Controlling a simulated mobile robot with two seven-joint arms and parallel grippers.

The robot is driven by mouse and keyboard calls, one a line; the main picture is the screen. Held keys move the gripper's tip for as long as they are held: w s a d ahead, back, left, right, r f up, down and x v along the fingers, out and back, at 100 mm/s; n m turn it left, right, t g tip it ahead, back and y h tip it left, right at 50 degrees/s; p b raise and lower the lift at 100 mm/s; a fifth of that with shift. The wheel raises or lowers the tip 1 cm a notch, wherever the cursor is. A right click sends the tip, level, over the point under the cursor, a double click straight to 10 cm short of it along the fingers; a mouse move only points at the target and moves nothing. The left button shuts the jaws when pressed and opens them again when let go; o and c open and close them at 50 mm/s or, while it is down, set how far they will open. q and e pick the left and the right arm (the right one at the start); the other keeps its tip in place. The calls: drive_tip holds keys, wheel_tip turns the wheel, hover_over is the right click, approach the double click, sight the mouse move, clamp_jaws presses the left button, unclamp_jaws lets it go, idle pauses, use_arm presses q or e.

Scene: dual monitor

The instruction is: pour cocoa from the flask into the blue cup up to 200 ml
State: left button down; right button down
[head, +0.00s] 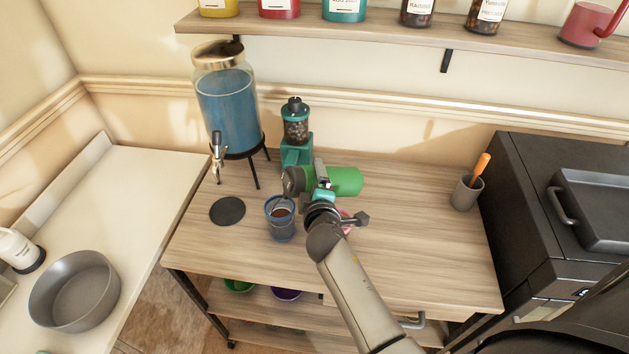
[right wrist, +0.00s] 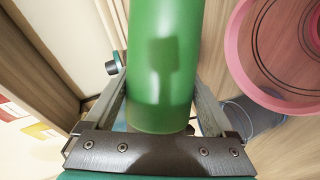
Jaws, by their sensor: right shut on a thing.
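The green flask (head: 346,181) lies nearly level in the air above the wooden table, with its grey mouth end pointing left. My right gripper (head: 322,184) is shut around its body; the green body also fills the middle of the right wrist view (right wrist: 162,62) between the fingers. The blue cup (head: 281,231) stands upright on the table, just below and left of the flask's mouth. Brown liquid shows inside the cup; its level against any marks is too small to read. A thin dark streak shows between mouth and cup, but I cannot tell whether cocoa is flowing. My left gripper is out of view.
A pink round vessel (right wrist: 240,60) stands close by, mostly hidden behind my gripper in the head view. A blue-filled dispenser (head: 228,110), a teal grinder (head: 297,150) and a dark coaster (head: 228,211) are nearby. The table's right side is clear up to a grey holder (head: 465,195).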

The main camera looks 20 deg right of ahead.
drive_tip(key=shift+a+r+n, duration=0.15)
drive_tip(key=shift+r+n, duration=0.35)
idle(2.4)
